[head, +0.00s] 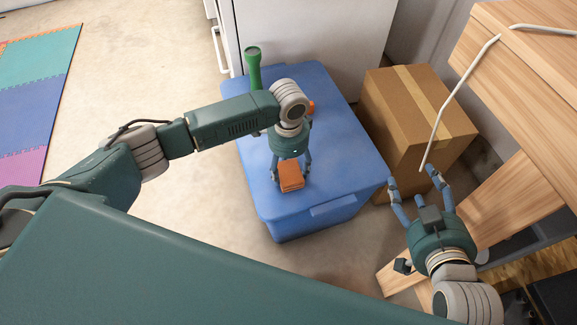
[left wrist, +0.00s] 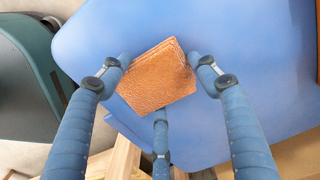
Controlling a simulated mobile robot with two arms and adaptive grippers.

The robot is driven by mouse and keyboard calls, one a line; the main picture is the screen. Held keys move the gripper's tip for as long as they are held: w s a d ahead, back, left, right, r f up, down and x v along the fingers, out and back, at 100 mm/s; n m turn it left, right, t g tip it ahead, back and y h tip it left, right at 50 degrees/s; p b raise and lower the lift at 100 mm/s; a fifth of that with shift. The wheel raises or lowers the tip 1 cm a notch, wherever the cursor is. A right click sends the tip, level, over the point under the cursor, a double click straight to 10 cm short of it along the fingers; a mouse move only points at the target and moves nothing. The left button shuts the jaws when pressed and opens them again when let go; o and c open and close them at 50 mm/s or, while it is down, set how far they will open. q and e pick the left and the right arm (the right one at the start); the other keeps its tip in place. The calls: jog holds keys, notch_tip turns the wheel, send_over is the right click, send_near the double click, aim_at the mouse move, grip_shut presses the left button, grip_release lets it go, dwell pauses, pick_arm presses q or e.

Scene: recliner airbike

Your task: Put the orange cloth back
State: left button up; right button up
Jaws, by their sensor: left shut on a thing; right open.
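The orange cloth (head: 291,175) is a small folded stack over the front part of the blue bin lid (head: 343,165). My left gripper (head: 290,178) points down and is shut on the cloth. In the left wrist view the cloth (left wrist: 158,78) sits between the fingers of my left gripper (left wrist: 160,85), with the blue lid behind it. I cannot tell whether the cloth touches the lid. My right gripper (head: 412,180) is open and empty, to the right of the bin, in front of the cardboard box.
A green flashlight-like object (head: 253,68) stands at the lid's back left. A small orange object (head: 311,106) is partly hidden behind my left wrist. A taped cardboard box (head: 418,108) and a wooden bench (head: 520,80) are at right. The floor at left is clear up to foam mats (head: 40,95).

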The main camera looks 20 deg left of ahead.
pick_arm(q)
jog(key=shift+f, duration=0.15)
jog(key=o, duration=1.2)
jog(key=shift+o, duration=0.2)
